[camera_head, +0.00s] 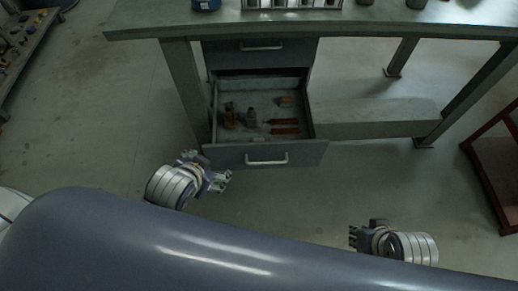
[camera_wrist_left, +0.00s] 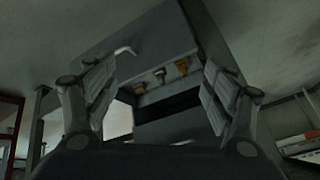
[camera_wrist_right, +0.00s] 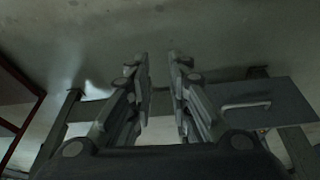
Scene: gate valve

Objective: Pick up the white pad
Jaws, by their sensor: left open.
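The open drawer (camera_head: 222,152) under the workbench holds several small items. A small pale piece (camera_head: 258,139) lies near the drawer's front wall; it may be the white pad, but it is too small to tell. My left gripper (camera_head: 222,180) is in front of the drawer's lower left corner, outside it. In the left wrist view its fingers (camera_wrist_left: 160,80) are spread wide and empty, facing the drawer. My right gripper (camera_head: 354,238) is low, right of the drawer and away from it. In the right wrist view its fingers (camera_wrist_right: 165,75) stand apart with nothing between them.
Orange-brown pieces (camera_head: 285,126) and a grey bottle-like item (camera_head: 251,115) lie in the drawer. A closed drawer (camera_head: 262,52) is above it. The workbench top (camera_head: 400,22) overhangs, with a leg (camera_head: 186,90) left of the drawer. A dark red frame (camera_head: 488,165) stands right.

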